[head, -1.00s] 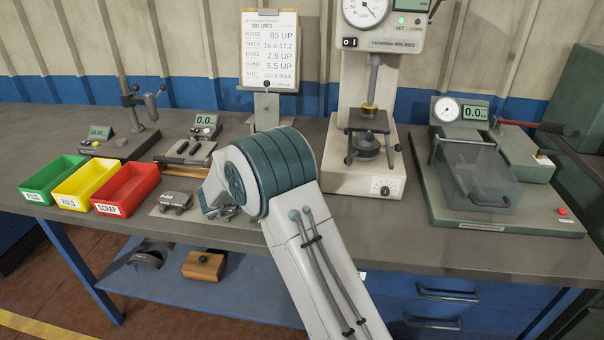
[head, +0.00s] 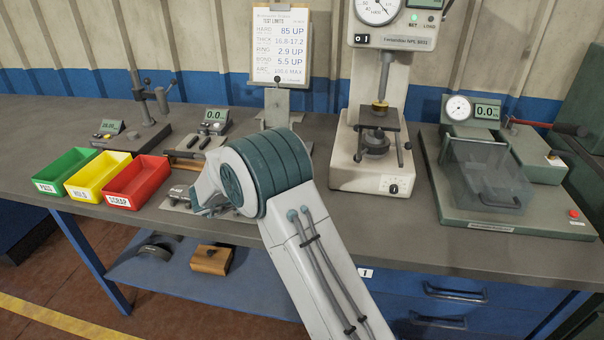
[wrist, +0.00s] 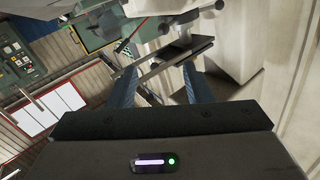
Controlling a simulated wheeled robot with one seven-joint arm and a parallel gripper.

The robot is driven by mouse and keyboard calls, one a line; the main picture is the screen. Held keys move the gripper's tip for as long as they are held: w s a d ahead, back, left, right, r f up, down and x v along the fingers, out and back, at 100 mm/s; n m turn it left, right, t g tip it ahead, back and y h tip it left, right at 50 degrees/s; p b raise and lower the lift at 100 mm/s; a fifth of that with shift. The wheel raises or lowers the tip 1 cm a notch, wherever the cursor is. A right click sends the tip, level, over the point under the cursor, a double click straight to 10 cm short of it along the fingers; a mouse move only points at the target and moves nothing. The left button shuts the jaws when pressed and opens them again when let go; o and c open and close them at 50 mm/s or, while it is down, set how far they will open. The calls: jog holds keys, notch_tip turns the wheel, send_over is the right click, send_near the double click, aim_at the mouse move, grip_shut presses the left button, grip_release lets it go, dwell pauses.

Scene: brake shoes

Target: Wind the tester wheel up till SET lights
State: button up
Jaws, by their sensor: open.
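The hardness tester (head: 342,170) stands at the back of the bench, right of centre in the head view. Its round dial (head: 377,8) is cut by the top edge. The SET and LOAD labels (head: 421,18) sit below a green display; a small green spot shows at SET. The dark wheel (head: 376,143) is low on the tester, beneath the small stage with rods. My gripper (wrist: 160,88) is open in the wrist view, its two blue fingers apart with nothing clearly between them. I cannot tell the wheel for certain in the wrist view.
Green (head: 66,166), yellow (head: 98,170) and red (head: 138,180) bins stand at the left. A limits board (head: 279,45) stands behind my arm. A green machine with a clear guard (head: 490,175) is at the right. The bench front between tester and edge is clear.

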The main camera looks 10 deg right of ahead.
jog(key=v, duration=1)
jog(key=shift+o, duration=0.3)
